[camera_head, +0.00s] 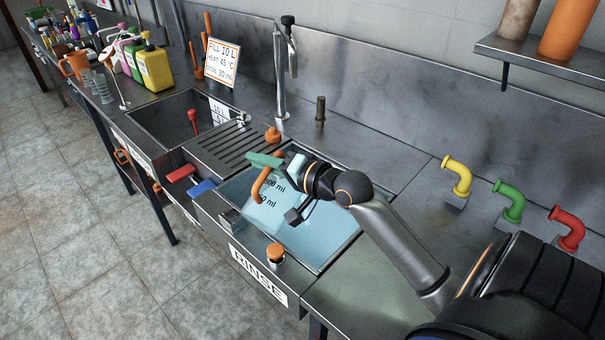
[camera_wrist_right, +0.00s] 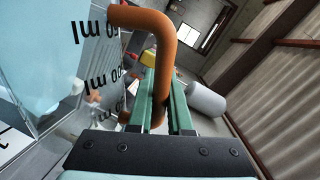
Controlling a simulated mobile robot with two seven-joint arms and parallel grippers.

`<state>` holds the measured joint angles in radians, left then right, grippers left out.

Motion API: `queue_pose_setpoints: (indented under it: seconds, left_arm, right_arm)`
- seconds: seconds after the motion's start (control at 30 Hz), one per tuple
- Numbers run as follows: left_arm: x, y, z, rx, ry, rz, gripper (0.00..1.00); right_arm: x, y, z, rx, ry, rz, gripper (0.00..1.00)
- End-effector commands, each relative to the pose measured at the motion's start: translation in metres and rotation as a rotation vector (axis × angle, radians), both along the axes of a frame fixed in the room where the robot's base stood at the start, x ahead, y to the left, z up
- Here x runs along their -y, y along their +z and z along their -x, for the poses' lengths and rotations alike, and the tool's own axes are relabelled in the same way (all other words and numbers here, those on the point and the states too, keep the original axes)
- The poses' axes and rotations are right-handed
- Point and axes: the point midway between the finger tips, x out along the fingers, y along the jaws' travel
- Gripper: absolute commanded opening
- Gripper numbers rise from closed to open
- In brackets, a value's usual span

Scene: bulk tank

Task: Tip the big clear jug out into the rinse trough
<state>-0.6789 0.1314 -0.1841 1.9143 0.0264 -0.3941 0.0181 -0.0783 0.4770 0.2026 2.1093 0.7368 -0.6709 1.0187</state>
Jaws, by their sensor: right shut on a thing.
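The big clear jug (camera_head: 270,204) has black ml marks and an orange handle (camera_head: 260,187). It is over the rinse trough (camera_head: 322,262), whose front carries a RINSE sign. My right gripper (camera_head: 265,161) is shut on the handle. In the right wrist view, the orange handle (camera_wrist_right: 160,45) passes between the green fingers of my right gripper (camera_wrist_right: 166,90). The jug's clear wall (camera_wrist_right: 88,62) with its ml marks is at the left there, pale blue behind it. The jug's outline blends with the pale blue trough, so its tilt and contents are unclear. My left gripper is out of view.
A slotted drainboard (camera_head: 222,147) and another sink (camera_head: 170,112) lie left of the trough. A tall tap (camera_head: 281,75) stands behind. An orange-topped knob (camera_head: 275,252) is at the front edge. Yellow, green and red pipe elbows (camera_head: 509,200) stand at right.

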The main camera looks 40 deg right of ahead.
Motion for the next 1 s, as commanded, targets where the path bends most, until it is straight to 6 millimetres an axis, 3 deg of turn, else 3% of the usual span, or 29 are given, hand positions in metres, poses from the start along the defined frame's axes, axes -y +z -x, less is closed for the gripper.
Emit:
queue_pose_setpoints:
  seconds: [1.0]
  left_arm:
    - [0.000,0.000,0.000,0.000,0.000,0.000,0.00]
  right_arm:
    - [0.019,-0.002,-0.006,-0.025,-0.002,-0.093,0.00]
